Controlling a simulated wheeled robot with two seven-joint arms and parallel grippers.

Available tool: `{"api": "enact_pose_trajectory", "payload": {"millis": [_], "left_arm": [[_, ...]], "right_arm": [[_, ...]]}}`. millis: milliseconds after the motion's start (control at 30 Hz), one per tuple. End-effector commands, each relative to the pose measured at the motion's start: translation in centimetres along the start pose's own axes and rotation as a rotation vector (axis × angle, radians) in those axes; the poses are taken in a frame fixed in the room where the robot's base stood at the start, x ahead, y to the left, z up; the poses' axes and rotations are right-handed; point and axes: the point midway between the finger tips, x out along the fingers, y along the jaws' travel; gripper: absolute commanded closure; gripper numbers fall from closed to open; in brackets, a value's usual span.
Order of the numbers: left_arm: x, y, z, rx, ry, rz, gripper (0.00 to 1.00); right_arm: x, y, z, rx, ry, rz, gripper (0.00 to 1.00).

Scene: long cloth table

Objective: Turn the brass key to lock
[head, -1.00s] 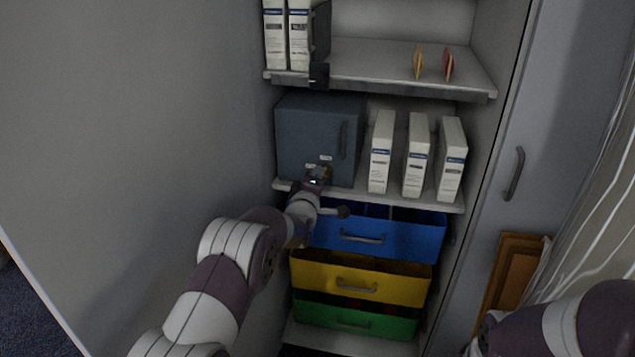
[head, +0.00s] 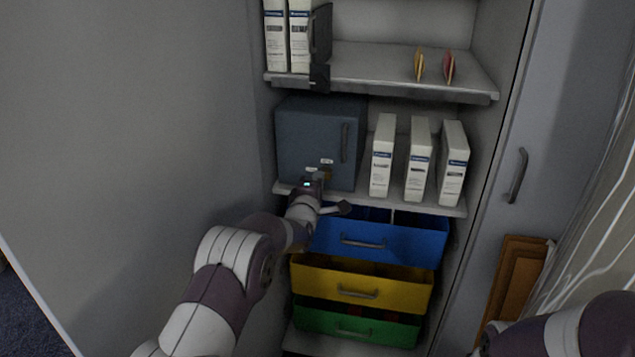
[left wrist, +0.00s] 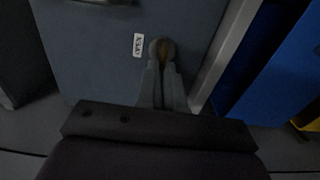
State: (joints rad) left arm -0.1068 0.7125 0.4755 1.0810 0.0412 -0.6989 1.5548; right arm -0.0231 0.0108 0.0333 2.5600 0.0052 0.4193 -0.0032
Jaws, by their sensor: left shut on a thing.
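The brass key (left wrist: 163,47) sits at the lower right of the door of a blue-grey box (head: 305,125) on the middle shelf. My left gripper (left wrist: 164,66) is shut on the key in the left wrist view, with its fingers on both sides of the key's head. In the head view the left gripper (head: 322,180) is at the lower edge of the box door, and a small brass patch shows beside it. A small white label (left wrist: 138,44) is just left of the key; its lettering is hard to read. The lock itself is hidden. My right gripper is out of view.
White binders (head: 382,155) stand right of the box. A blue drawer (head: 400,238) sticks out just below the shelf, with a yellow drawer (head: 390,290) and a green drawer (head: 365,322) under it. The cabinet's side panel is on the left.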

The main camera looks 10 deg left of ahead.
Motion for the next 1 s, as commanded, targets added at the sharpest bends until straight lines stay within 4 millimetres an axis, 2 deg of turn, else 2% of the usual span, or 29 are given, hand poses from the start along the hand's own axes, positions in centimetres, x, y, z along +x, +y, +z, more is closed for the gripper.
{"api": "enact_pose_trajectory", "payload": {"millis": [67,167,200,467,567,667,1000], "left_arm": [[0.0,0.0,-0.1,-0.002,0.001,0.0,1.0],[0.0,0.0,-0.1,-0.001,0.001,0.0,0.71],[0.0,0.0,-0.1,-0.001,0.001,0.0,0.68],[-0.1,0.0,0.0,0.0,0.001,0.0,0.68],[-0.7,0.1,0.0,0.0,0.0,-0.002,0.68],[-2.2,0.2,0.0,0.0,0.0,-0.002,0.68],[-9.7,0.2,0.0,0.0,0.001,-0.002,0.68]], "right_arm": [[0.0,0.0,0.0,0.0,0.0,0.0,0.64],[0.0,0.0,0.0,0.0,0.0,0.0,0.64],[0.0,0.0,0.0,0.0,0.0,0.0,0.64],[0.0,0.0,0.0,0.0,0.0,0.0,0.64],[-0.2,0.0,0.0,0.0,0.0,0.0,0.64],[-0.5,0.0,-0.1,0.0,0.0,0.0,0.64],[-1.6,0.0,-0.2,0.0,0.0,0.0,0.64]]}}
